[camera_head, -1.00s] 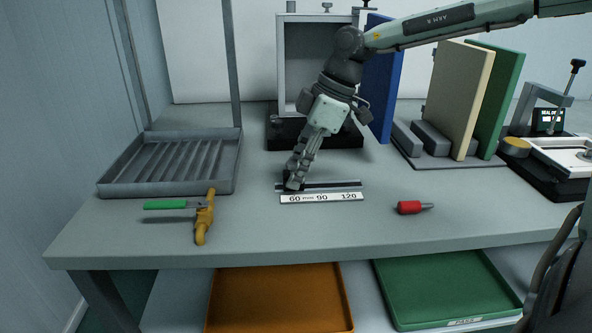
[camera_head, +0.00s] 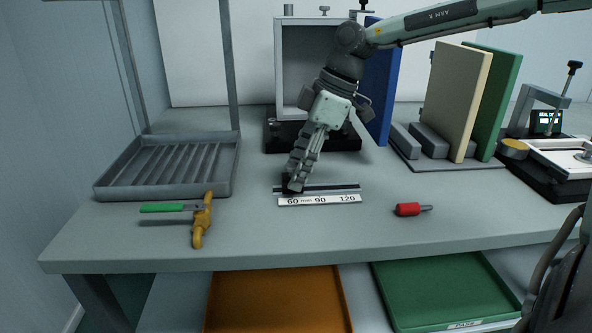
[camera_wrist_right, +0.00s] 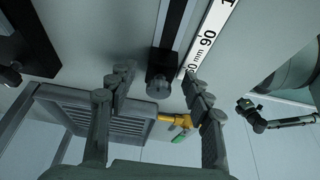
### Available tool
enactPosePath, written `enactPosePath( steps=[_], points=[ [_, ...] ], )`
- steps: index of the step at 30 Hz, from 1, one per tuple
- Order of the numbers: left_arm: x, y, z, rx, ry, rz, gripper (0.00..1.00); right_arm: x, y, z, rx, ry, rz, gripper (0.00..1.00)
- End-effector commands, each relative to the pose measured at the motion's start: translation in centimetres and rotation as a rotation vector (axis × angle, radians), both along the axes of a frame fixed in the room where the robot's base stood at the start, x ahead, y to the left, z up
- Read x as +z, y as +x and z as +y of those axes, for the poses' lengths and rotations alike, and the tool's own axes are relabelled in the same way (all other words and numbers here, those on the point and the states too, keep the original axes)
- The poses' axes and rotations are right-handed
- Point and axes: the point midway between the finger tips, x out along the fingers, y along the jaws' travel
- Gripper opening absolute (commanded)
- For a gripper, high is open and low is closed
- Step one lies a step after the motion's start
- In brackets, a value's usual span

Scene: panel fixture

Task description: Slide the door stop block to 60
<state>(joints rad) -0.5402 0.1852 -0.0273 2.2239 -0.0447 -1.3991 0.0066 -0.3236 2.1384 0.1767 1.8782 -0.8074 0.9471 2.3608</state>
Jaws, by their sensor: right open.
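The door stop block (camera_wrist_right: 158,82) is a small dark block with a round knob, at the left end of a dark rail (camera_head: 335,187). A white scale (camera_head: 320,200) marked 60, 90 and 120 lies along the rail's front. In the head view the block is mostly hidden by my right gripper (camera_head: 291,187), which points down at the rail's left end near 60. In the right wrist view my right gripper (camera_wrist_right: 158,96) is open, its fingers apart on either side of the block's knob, with visible gaps. My left gripper is not clearly seen.
A grey ribbed tray (camera_head: 165,190) stands at the left. A yellow-and-green tool (camera_head: 201,222) lies front left, a red-handled tool (camera_head: 408,209) right of the scale. A grey open box (camera_head: 300,75) stands behind the rail.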

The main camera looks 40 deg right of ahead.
Motion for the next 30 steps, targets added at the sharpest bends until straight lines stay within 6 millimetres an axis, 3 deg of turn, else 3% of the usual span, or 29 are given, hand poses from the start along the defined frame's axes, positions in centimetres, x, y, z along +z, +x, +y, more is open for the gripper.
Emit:
enactPosePath(
  steps=[9,15,21,30],
  points=[
    [0.0,0.0,0.0,0.0,0.0,-0.001,0.0,6.2,-1.2,-2.2,-0.001,-0.002,-0.006,0.51],
    [0.0,0.0,0.0,0.0,0.0,-0.001,0.0,9.1,-1.9,-3.2,-0.002,-0.001,-0.004,0.51],
    [0.0,0.0,0.0,0.0,0.0,-0.001,0.0,10.2,-2.2,-3.6,0.001,-0.002,-0.001,0.51],
    [0.0,0.0,0.0,0.0,-0.001,-0.001,0.0,10.2,-2.2,-3.6,0.001,-0.001,0.0,0.51]
  ],
)
